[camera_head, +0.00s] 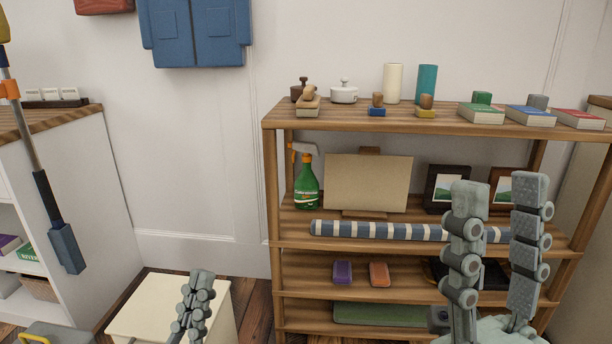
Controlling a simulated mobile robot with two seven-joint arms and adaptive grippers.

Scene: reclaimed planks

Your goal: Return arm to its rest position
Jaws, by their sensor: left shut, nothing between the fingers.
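My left gripper (197,290) shows at the bottom left, its fingers together and empty. It appears in front of a cream box-like stool (140,305), apart from the shelf. My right gripper (497,205) stands upright at the lower right with its two fingers spread apart and nothing between them. It is in front of the wooden shelf unit (350,245) and hides part of a striped roll (375,230) and a dark item on a lower board.
The shelf unit's top holds several books (530,115), a white pot (344,92), a cream cylinder (393,83) and a teal cylinder (426,84). Below are a green spray bottle (307,187) and a tan board (368,184). A white cabinet (85,180) stands left.

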